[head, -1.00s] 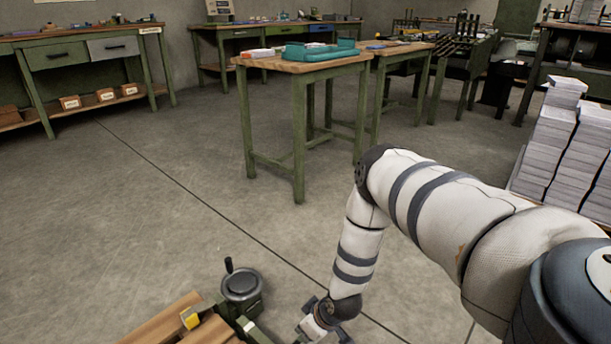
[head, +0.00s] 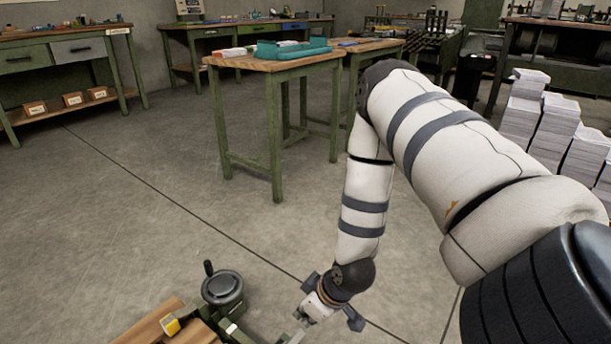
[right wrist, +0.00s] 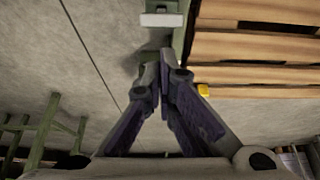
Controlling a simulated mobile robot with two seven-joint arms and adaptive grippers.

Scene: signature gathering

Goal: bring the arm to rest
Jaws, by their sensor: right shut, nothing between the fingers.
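My right arm (head: 425,130) comes in from the right in the head view, bends at a dark elbow and hangs down toward the floor. My left gripper is not in view.
A green hand-wheel device (head: 222,288) and wooden slats (head: 155,322) with a yellow block (head: 170,325) are left of the gripper. A wooden-topped table (head: 265,66) holds a teal tray (head: 292,50). Paper stacks (head: 555,135) stand at right. Open floor (head: 120,210) lies left.

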